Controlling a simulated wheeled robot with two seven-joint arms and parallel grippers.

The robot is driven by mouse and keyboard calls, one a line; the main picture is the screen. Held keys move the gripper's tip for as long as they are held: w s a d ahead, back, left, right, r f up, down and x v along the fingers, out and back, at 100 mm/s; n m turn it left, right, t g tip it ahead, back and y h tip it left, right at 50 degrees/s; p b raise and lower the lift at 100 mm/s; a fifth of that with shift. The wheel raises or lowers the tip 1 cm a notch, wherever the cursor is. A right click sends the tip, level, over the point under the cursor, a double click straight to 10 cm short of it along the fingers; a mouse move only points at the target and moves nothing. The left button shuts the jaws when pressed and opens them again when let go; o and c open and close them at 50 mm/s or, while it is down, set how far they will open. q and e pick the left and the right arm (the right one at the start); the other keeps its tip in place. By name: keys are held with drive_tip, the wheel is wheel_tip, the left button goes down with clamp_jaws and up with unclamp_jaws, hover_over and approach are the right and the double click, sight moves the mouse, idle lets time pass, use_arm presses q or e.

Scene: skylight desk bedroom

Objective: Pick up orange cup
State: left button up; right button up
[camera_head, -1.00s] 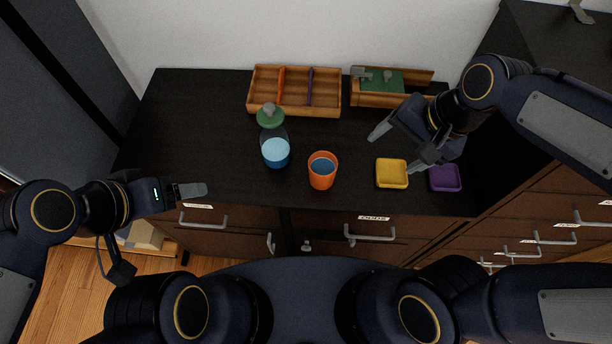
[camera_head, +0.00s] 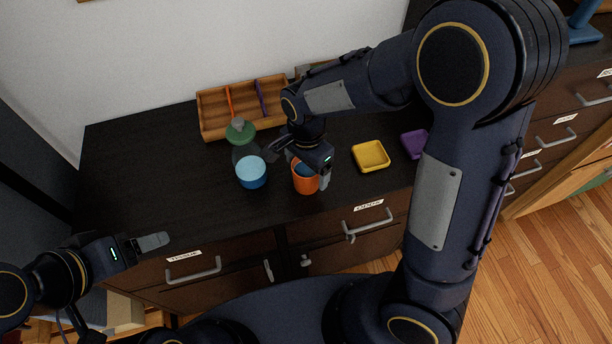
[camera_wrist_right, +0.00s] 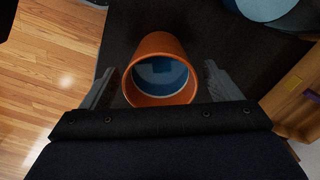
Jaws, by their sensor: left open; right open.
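The orange cup (camera_head: 306,183) stands upright on the dark desk near its front edge, with blue inside it. My right gripper (camera_head: 299,166) is over the cup in the head view and hides part of its rim. In the right wrist view the cup (camera_wrist_right: 158,70) lies between the two open fingers of my right gripper (camera_wrist_right: 160,88), with a small gap visible on each side. My left gripper (camera_head: 153,242) is open and empty at the desk's front left, well away from the cup.
A bottle with blue liquid (camera_head: 251,173) and a green top stands just left of the cup. A yellow dish (camera_head: 371,156) and a purple dish (camera_head: 414,144) sit to the right. A wooden divided tray (camera_head: 213,112) is behind. The desk's left part is clear.

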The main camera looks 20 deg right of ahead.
drive_tip(key=shift+f, duration=0.8)
drive_tip(key=c, duration=1.2)
drive_tip(key=shift+r, duration=0.15)
drive_tip(key=shift+c, duration=0.2)
